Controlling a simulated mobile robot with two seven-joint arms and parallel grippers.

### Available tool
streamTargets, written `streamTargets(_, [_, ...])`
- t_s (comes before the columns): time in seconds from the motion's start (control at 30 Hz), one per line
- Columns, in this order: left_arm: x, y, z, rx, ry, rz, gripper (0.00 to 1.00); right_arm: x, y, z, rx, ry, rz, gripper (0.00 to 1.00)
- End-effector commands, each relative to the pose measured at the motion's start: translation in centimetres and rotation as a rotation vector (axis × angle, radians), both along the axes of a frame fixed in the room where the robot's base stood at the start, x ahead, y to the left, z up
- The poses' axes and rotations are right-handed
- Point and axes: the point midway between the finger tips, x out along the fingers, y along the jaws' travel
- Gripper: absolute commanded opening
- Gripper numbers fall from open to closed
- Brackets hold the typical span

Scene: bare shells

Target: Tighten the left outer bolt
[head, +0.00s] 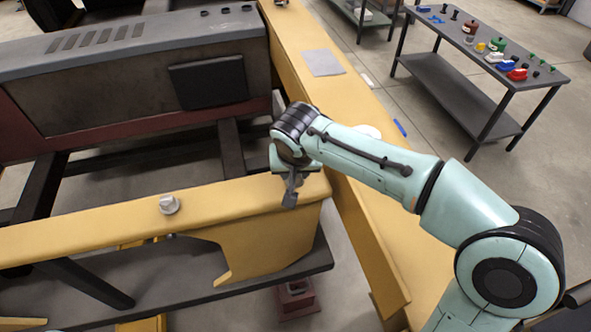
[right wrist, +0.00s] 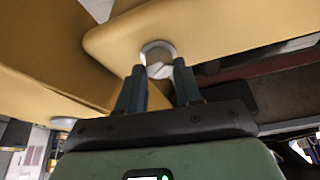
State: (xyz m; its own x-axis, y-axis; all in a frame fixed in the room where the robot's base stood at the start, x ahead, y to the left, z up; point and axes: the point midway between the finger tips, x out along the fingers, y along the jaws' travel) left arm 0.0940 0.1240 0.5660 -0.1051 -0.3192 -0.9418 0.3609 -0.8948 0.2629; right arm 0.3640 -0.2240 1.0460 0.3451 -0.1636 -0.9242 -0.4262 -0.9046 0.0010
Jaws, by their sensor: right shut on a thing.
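A silver bolt head (head: 169,204) stands on top of the yellow beam (head: 80,233) at left in the head view. My right gripper (head: 290,196) is at the right end of this beam, well to the right of that bolt. In the right wrist view, my right gripper (right wrist: 159,74) has its two dark fingers on either side of a silver hex bolt (right wrist: 157,52) near the edge of a yellow part. It is shut on this bolt. The gripped bolt is hidden in the head view. My left gripper is not in view.
A long yellow beam (head: 390,245) runs beside and below my right arm. A pale round thing (head: 367,131) shows partly behind the arm. A grey machine housing (head: 130,75) is at the back left. A dark table (head: 500,55) with several small coloured parts stands at the upper right.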

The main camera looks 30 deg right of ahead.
Motion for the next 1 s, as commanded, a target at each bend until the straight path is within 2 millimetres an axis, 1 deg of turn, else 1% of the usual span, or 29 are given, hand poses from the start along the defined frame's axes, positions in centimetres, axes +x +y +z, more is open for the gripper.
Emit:
streamTargets(0.03, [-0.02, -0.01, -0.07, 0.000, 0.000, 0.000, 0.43, 0.22, 0.12, 0.46, 0.000, -0.014, -0.040, 0.04])
streamTargets(0.3, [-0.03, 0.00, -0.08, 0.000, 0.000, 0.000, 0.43, 0.32, 0.26, 0.48, 0.002, -0.014, -0.289, 0.04])
streamTargets(0.5, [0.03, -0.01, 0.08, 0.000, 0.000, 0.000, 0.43, 0.35, 0.29, 0.51, 0.003, -0.013, -0.442, 0.04])
streamTargets(0.7, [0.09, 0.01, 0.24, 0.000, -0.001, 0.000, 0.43, 0.42, 0.27, 0.52, 0.004, -0.013, -0.551, 0.04])
streamTargets(1.0, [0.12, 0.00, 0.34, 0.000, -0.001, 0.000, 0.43, 0.43, 0.25, 0.50, 0.004, -0.014, -0.626, 0.04])
